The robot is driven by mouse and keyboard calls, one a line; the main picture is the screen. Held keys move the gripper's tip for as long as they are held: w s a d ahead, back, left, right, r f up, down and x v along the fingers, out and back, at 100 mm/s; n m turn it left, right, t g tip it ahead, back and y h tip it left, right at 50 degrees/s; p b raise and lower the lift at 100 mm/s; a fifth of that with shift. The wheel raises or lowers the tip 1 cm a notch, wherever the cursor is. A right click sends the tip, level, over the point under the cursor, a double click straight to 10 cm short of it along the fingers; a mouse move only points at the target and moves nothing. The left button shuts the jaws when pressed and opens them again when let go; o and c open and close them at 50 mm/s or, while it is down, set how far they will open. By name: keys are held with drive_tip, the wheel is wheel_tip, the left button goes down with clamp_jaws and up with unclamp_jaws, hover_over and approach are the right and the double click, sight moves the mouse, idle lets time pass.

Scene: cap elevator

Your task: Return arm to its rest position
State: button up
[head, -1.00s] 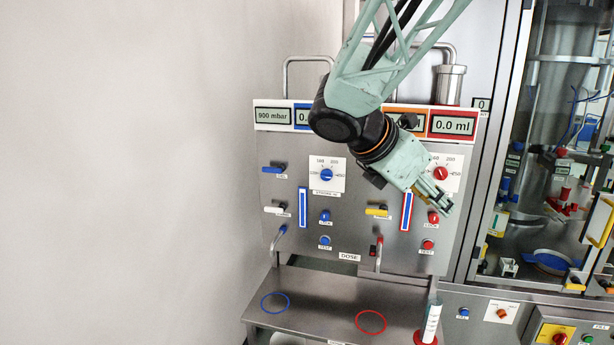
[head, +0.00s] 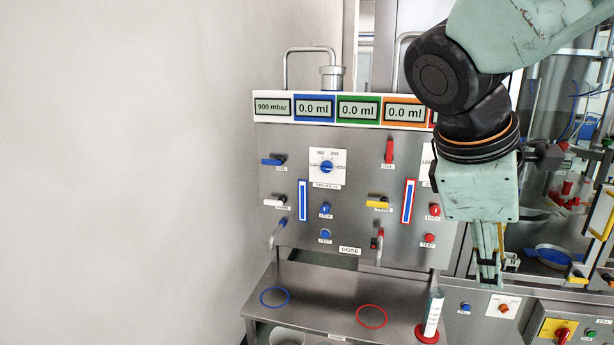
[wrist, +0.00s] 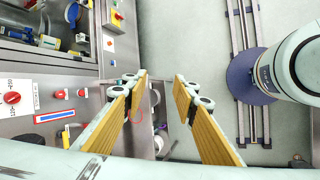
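My gripper (head: 489,283) hangs pointing down at the right of the head view, in front of the right edge of the dosing panel. In the wrist view my gripper (wrist: 160,85) shows two yellow-padded fingers spread apart with nothing between them. My arm hides the right end of the display row and part of the panel's right side. The dosing panel (head: 345,225) carries coloured levers, knobs and displays. A red lever (head: 389,151) stands upright on it.
A steel shelf (head: 325,300) with a blue ring (head: 275,297) and a red ring (head: 371,316) lies below the panel. A white cylinder (head: 433,313) on a red base stands at its right end. A glazed cabinet (head: 570,200) is at the right. The left wall side is clear.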

drive_tip(key=s+a+f+m+y+b, duration=0.1)
drive_tip(key=s+a+f+m+y, duration=0.1)
drive_tip(key=s, duration=0.6)
drive_tip(key=s+a+f+m+t+y+b, duration=0.1)
drive_tip(key=s+a+f+m+y+b, duration=0.1)
drive_tip(key=s+a+m, duration=0.4)
drive_tip(key=shift+s+a+f+m+t+y+b, duration=0.25)
drive_tip(key=shift+s+f+m+y, duration=0.25)
drive_tip(key=shift+s+f+m, duration=1)
drive_tip(key=shift+w+r+m, duration=0.2)
drive_tip(key=shift+r+m, duration=0.1)
drive_tip(key=shift+r, duration=0.25)
